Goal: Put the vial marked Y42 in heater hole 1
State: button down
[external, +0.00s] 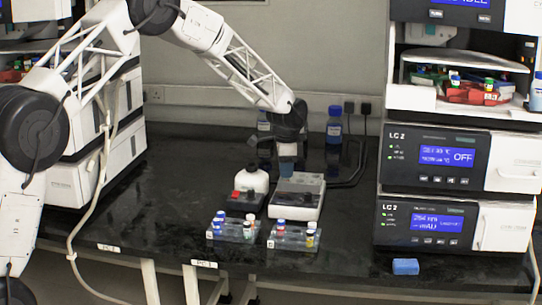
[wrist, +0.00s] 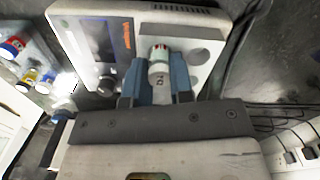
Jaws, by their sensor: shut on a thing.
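My gripper (external: 287,165) is above the back part of the heater (external: 296,203), a pale block with a grey top. In the wrist view my gripper (wrist: 157,72) is shut on a small vial (wrist: 158,66) with a pale cap and red marks. The writing on its side is too small to read. The vial is over the grey plate of the heater (wrist: 75,35), beside a dark round hole (wrist: 200,57). Other holes may be hidden behind the vial and fingers. I cannot tell whether the vial touches the plate.
Two clear racks (external: 231,238) (external: 290,243) with several capped vials stand in front. A white bottle (external: 252,181) on a dark device is left of the heater. Blue-capped bottles (external: 334,127) stand behind. A blue block (external: 405,266) lies at the front right.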

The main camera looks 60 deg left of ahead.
jog(key=shift+f, duration=0.35)
dwell(0.3)
jog(key=c, duration=0.6)
grip_release()
jog(key=shift+r, duration=0.15)
jog(key=shift+r, duration=2.85)
